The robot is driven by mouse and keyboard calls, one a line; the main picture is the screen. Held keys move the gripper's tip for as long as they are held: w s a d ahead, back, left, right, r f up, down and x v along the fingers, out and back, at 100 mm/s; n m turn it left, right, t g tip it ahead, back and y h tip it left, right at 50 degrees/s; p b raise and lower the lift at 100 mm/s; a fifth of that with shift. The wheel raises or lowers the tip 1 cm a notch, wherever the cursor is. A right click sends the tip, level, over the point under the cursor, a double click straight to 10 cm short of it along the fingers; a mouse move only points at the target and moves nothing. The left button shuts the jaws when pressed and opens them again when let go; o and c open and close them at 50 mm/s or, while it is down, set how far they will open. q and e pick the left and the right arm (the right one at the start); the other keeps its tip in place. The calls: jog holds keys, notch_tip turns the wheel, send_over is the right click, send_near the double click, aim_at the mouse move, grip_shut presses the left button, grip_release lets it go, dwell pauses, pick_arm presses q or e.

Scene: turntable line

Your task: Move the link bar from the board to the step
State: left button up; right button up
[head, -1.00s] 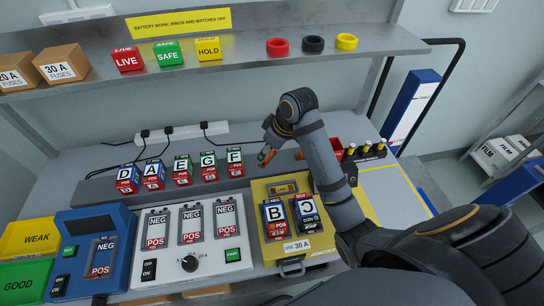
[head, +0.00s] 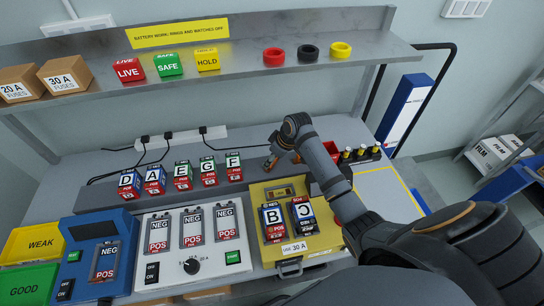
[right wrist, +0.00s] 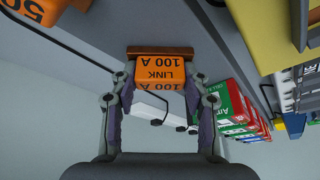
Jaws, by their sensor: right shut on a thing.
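The link bar is an orange block marked LINK 100 A on a copper-brown bar. In the right wrist view the link bar (right wrist: 160,73) sits between the fingers of my right gripper (right wrist: 160,100), which is shut on it. In the head view my right gripper (head: 270,163) is over the right part of the grey step (head: 105,189), just right of the battery marked F; the link bar shows there only as a small orange patch. I cannot tell whether it touches the step. The yellow board (head: 262,196) is nearer, below the gripper. My left gripper is not in view.
Several batteries, including F (head: 234,168), stand along the step. Batteries B (head: 273,222) and C (head: 303,215) lie on the yellow board. An orange block marked 50 (right wrist: 40,10) is close by in the wrist view. A shelf (head: 230,62) runs above the back.

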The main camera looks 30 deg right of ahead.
jog(key=o, duration=1.4)
jog(key=shift+f, duration=0.1)
jog(key=b+v, duration=0.1)
jog(key=v, duration=1.1)
jog(key=shift+s, duration=0.1)
